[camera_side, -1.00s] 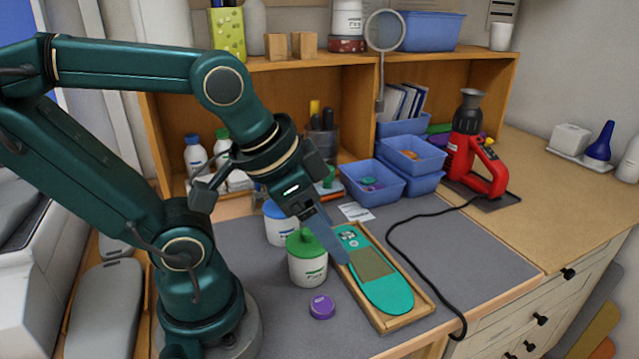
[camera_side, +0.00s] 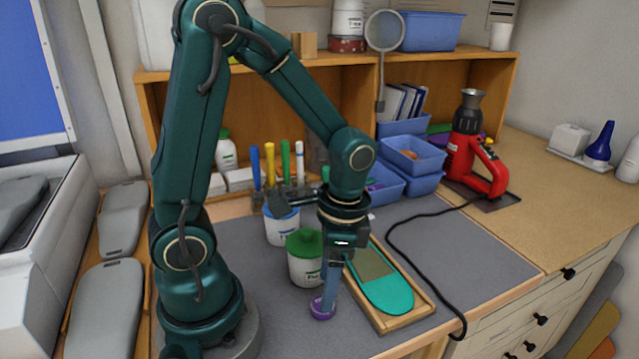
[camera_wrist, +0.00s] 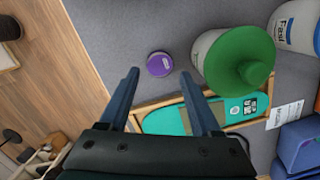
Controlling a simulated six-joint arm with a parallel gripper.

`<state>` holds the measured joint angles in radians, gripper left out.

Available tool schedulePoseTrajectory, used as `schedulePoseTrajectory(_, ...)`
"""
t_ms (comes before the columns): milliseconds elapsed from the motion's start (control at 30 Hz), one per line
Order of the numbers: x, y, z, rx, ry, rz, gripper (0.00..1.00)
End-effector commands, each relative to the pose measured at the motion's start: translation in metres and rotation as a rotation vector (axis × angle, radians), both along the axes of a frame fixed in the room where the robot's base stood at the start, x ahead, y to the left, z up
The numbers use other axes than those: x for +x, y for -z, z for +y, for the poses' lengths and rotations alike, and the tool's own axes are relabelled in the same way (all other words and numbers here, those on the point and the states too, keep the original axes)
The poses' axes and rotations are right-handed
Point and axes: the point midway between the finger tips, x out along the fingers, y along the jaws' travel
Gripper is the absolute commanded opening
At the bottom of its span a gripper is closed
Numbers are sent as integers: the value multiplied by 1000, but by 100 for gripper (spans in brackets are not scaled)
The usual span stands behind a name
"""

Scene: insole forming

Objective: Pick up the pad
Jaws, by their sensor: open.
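A small round purple pad (camera_side: 317,312) lies flat on the grey mat, left of the wooden tray's front end. It also shows whole in the wrist view (camera_wrist: 159,64), with nothing between the jaws touching it that I can see. My gripper (camera_side: 328,300) points straight down, its fingers overlapping the pad in the side view. In the wrist view my gripper (camera_wrist: 159,75) is open and empty, its two fingertips spread to either side of the pad's line. How high the tips are above the mat is hard to tell.
A green-lidded jar (camera_side: 304,265) stands close behind the pad, with a blue-lidded jar (camera_side: 283,228) beyond. Right of my gripper is a wooden tray (camera_side: 421,307) with a teal insole (camera_side: 390,293). A black cord (camera_side: 425,275) crosses the mat. Front-left mat is clear.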

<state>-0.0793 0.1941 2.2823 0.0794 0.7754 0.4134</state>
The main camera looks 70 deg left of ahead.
Motion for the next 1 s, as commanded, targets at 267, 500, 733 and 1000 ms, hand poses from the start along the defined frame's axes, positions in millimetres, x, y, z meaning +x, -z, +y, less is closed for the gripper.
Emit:
schedulePoseTrajectory(267, -5, 30, 1, 0, -2, 4, 65)
schedulePoseTrajectory(500, -5, 38, 2, 0, -1, -1, 65)
schedulePoseTrajectory(733, -5, 37, 2, 0, -1, -1, 38)
schedulePoseTrajectory(1000, -5, 37, 2, 0, -1, -1, 0)
